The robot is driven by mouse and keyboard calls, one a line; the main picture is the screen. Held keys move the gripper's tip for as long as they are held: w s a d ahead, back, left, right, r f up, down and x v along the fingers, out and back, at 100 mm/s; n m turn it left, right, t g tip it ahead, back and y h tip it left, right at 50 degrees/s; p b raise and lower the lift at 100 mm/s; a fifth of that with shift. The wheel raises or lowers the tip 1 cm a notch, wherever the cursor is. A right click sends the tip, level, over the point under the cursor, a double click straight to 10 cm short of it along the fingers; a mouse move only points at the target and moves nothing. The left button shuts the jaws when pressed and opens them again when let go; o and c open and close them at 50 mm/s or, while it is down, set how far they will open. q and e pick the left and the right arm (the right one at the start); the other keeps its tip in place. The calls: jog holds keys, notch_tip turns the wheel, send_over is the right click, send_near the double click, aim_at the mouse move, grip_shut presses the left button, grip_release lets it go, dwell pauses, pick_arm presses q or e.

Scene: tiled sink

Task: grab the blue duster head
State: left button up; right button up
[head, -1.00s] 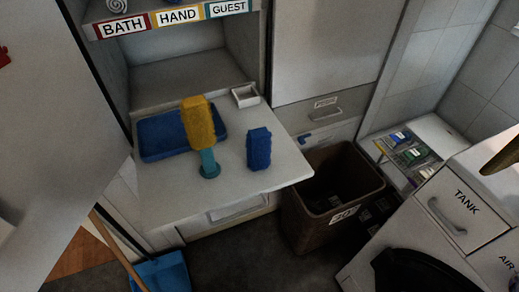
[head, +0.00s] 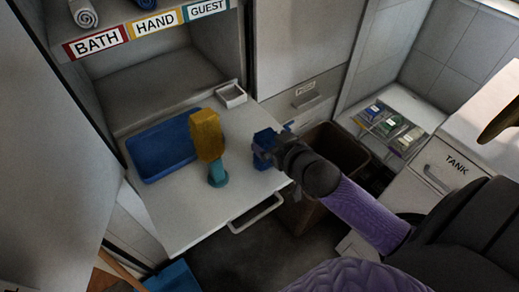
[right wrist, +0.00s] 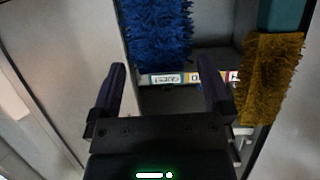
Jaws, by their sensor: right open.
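The blue duster head (head: 263,140) stands near the right edge of the white counter (head: 190,215), partly hidden by my right gripper (head: 273,152) in the head view. In the right wrist view the bristly blue duster head (right wrist: 158,35) is ahead of the open fingers of my right gripper (right wrist: 164,82), roughly in line with the gap between them. The fingers look empty, and I cannot tell whether they touch it. My left gripper is not in view.
A yellow duster head (head: 207,135) on a teal handle (head: 218,173) stands to the left on the counter. A blue tray (head: 150,165) lies behind it, and a small white dish (head: 232,96) sits at the back. A brown bin (head: 345,150) is below right.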

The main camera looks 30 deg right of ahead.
jog(key=x, duration=0.3)
jog(key=b+x, duration=0.1)
jog(key=x, duration=0.1)
jog(key=shift+w+r, duration=0.1)
jog(key=shift+r, duration=0.3)
grip_shut()
